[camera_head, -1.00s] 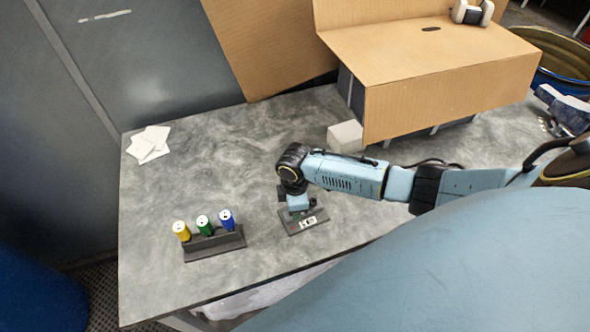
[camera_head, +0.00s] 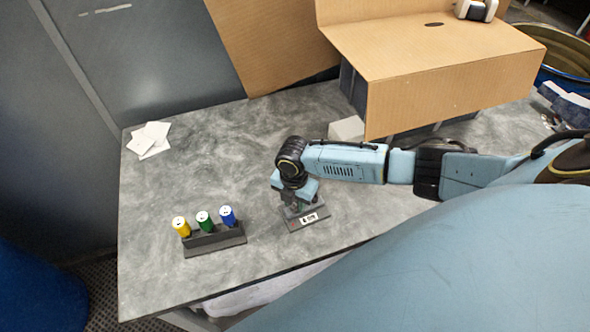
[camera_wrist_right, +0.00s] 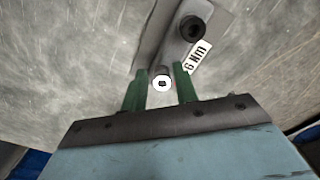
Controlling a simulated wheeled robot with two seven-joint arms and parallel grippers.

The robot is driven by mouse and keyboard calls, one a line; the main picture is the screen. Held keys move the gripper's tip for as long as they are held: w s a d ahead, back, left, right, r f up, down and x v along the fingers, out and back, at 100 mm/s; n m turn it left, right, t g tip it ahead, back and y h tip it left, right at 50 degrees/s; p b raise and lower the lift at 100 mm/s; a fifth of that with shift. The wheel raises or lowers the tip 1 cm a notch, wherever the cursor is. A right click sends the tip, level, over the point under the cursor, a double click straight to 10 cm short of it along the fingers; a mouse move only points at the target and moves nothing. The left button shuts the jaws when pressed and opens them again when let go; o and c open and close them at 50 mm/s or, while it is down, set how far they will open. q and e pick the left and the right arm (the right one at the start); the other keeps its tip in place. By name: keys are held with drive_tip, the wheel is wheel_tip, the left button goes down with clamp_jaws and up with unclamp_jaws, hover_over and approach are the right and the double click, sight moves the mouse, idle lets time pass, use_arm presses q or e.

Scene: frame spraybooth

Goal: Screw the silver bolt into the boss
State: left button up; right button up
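The silver bolt (camera_wrist_right: 162,84) shows its round, bright head with a dark socket between my right gripper's fingers in the right wrist view. My right gripper (camera_wrist_right: 161,72) has two green fingers, one on each side of the head; whether they touch it cannot be told. In the head view the right gripper (camera_head: 298,206) points down at a small dark plate (camera_head: 308,220) with a "6 Nm" label. A black round part with a dark hole (camera_wrist_right: 192,28) stands on the plate beside the bolt. The boss under the bolt head is hidden. My left gripper is not in view.
A dark rack (camera_head: 216,240) left of the plate holds yellow, green and blue cylinders. A white block (camera_head: 346,130) stands behind my arm, by a cardboard-covered box (camera_head: 440,95). White sheets (camera_head: 149,139) lie at the back left.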

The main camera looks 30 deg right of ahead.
drive_tip(key=n+b, duration=0.1)
drive_tip(key=n, duration=0.5)
drive_tip(key=shift+w+a, duration=0.1)
drive_tip(key=shift+a, duration=0.05)
drive_tip(key=shift+c, duration=0.4)
drive_tip(key=c, duration=0.5)
drive_tip(key=shift+r+m+p, duration=0.2)
drive_tip(key=shift+m+p, duration=0.55)
drive_tip(key=shift+m, duration=0.15)
drive_tip(key=shift+c, duration=0.2)
drive_tip(key=shift+m+p, duration=0.35)
drive_tip(key=shift+m, duration=0.25)
drive_tip(key=shift+f+m, duration=0.2)
drive_tip(key=shift+m, duration=0.6)
